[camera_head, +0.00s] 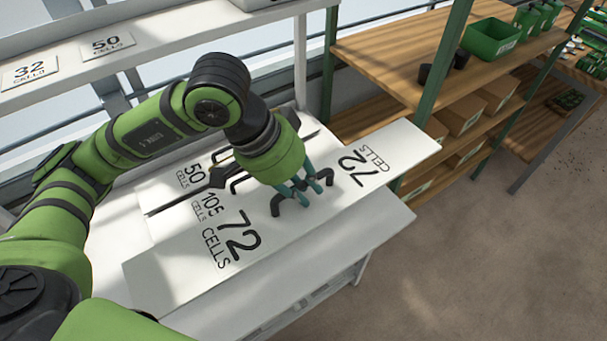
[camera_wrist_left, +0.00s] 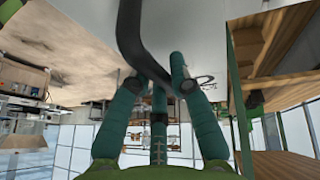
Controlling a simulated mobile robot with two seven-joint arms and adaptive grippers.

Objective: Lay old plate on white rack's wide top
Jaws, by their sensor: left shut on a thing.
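The long white plate (camera_head: 160,276) reads "72 CELLS" at both ends and has a black arched handle. My left gripper (camera_head: 304,190) is shut on that handle, near the plate's middle. In the left wrist view, the teal fingers (camera_wrist_left: 160,85) close around the dark handle (camera_wrist_left: 131,32), with the pale plate behind. The plate lies over the white rack's wide top (camera_head: 382,230), slanting up to the right, its right end beyond the rack. I cannot tell whether it touches the rack. My right gripper is not in view.
White plates labelled 50 (camera_head: 168,188) and 105, with dark handles, lie behind the held plate. A white upper shelf (camera_head: 150,60) with "32" and "50" cards runs above. A wooden shelf unit (camera_head: 385,50) with a green post and bins stands close on the right. Floor is clear at lower right.

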